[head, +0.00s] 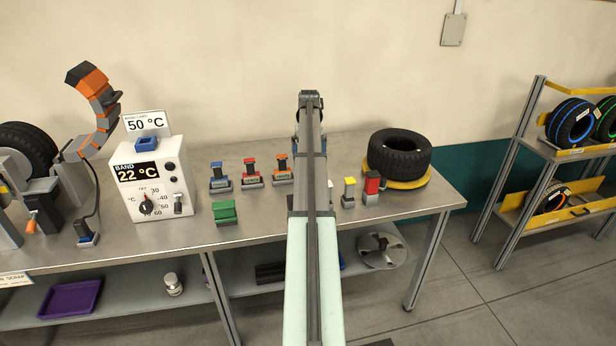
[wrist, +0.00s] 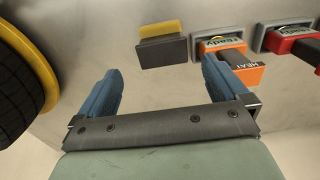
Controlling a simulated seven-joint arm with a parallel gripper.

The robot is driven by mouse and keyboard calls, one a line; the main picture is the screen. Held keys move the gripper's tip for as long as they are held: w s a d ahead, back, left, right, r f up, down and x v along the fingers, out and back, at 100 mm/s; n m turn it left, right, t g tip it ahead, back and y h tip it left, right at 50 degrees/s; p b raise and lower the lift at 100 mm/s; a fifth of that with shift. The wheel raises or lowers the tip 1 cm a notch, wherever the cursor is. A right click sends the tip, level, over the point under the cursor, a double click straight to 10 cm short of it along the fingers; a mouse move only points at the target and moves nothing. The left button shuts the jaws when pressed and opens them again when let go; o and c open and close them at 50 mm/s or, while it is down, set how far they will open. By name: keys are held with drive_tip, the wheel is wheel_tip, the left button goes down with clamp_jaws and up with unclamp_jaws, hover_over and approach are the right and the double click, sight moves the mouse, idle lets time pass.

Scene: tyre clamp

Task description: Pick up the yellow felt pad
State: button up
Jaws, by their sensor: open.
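In the wrist view a block with a yellow strip and a dark grey face (wrist: 162,48), which looks like the yellow felt pad, lies on the bench. My gripper (wrist: 160,72) is open and empty, with its two blue fingers apart. The pad shows just beyond the fingertips, roughly centred across the gap, and not between the fingers.
An orange stamp (wrist: 224,60) sits close right of the pad in the wrist view, with a red stamp (wrist: 292,44) beyond. A tyre (head: 399,152) stands on a yellow ring at the bench's right. A red-topped block (head: 371,186) stands by the post. A green block (head: 224,212) lies left.

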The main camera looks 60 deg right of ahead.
drive_tip(key=shift+w+a+f, duration=0.1)
drive_tip(key=shift+f, duration=1.75)
drive_tip(key=shift+w+a+f, duration=0.1)
drive_tip(key=shift+f, duration=1.75)
drive_tip(key=shift+c, duration=0.3)
drive_tip(key=c, duration=1)
drive_tip(key=shift+o, duration=0.2)
wheel_tip(320, 180, up, 10)
drive_tip(key=shift+r, duration=0.1)
